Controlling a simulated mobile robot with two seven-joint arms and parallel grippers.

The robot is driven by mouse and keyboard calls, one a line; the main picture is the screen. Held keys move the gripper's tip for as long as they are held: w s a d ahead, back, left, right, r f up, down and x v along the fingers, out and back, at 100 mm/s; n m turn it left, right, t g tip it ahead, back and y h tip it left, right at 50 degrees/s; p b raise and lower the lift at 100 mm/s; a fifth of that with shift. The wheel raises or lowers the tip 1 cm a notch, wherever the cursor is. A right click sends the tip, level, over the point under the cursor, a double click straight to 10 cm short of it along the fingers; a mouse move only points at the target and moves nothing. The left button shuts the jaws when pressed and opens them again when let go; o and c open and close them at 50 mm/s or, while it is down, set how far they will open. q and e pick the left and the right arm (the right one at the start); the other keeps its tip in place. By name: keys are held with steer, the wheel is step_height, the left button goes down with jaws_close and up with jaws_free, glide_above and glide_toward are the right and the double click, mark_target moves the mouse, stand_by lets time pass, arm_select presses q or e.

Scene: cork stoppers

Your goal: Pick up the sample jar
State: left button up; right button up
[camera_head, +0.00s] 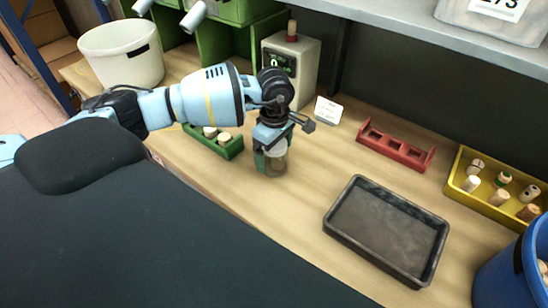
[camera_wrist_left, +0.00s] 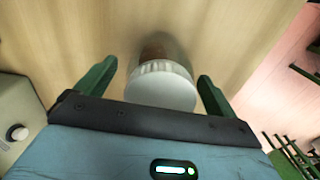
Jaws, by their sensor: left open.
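The sample jar (camera_head: 274,166) stands on the wooden bench, partly hidden by my left gripper in the head view. In the left wrist view its white ridged lid (camera_wrist_left: 160,92) faces the camera, with a brownish body below. My left gripper (camera_head: 270,150) points down over the jar. Its two green fingers (camera_wrist_left: 156,76) are open, one on each side of the lid, with a gap visible on both sides. My right gripper is in neither view.
A green rack (camera_head: 232,150) with pale stoppers is left of the jar. A grey device (camera_head: 306,58) and white card (camera_head: 328,111) stand behind. A dark tray (camera_head: 345,250), red rack (camera_head: 394,149), yellow bin (camera_head: 462,160) and blue bin (camera_head: 505,282) lie right. Bench between jar and tray is clear.

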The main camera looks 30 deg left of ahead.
arm_select(q)
steer(key=c, duration=1.2)
steer(key=shift+r, duration=1.6)
steer(key=shift+s+r, duration=0.15)
steer(key=shift+s, duration=0.05)
steer(key=s+d, duration=0.1)
steer(key=s, duration=0.6)
steer(key=s+d+r, duration=0.1)
steer(key=s+d, duration=0.1)
steer(key=s, duration=0.6)
steer(key=shift+d+r+b, duration=0.25)
steer(key=shift+b, duration=0.05)
